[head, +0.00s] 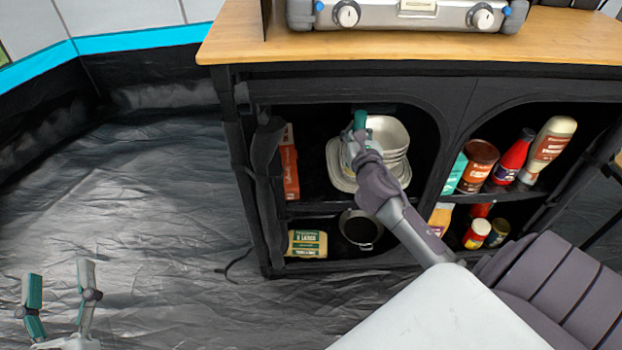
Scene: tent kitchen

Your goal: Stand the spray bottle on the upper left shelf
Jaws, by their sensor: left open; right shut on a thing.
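My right gripper (360,137) reaches into the upper left shelf (312,207) of the black cabinet, in front of a stack of pale square dishes (392,136). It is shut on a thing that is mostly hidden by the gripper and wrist. This appears to be the spray bottle, but its shape, its tilt and whether its base touches the shelf cannot be made out. My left gripper (60,278) is open and empty, low at the far left over the floor.
A red-orange box (290,165) stands at this shelf's left end. Below are a yellow-green box (307,243) and a dark pot (360,229). Bottles and jars (478,166) fill the right compartment. A stove (408,14) sits on the wooden top (240,45).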

